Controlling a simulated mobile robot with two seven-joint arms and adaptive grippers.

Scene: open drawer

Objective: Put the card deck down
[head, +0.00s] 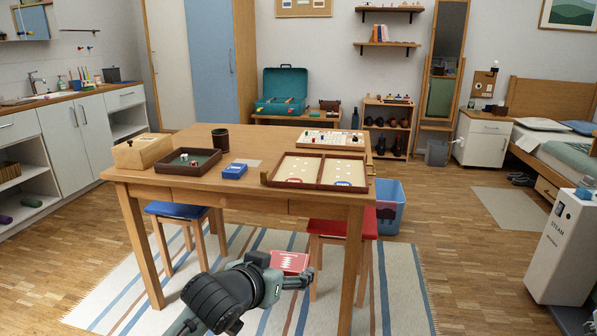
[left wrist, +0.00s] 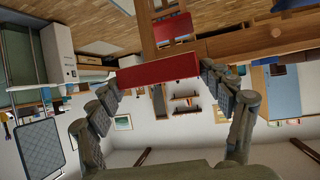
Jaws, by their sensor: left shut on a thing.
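The card deck (head: 290,262) is a red box with a pale pattern on its face. My left gripper (head: 300,274) is shut on it and holds it in front of the table, lower than the tabletop in the head view. In the left wrist view the red deck (left wrist: 158,69) spans the gap between the two fingers of my left gripper (left wrist: 160,82). The wooden table (head: 190,186) stands beyond the deck. My right gripper is not in view.
On the table are a wooden box (head: 142,151), a dark dice tray (head: 185,174), a dark cup (head: 220,139), a blue box (head: 235,171), an open backgammon board (head: 268,177) and a white board (head: 332,138). A blue stool (head: 174,208) and red stool (head: 328,228) stand below. The tabletop's front-middle is clear.

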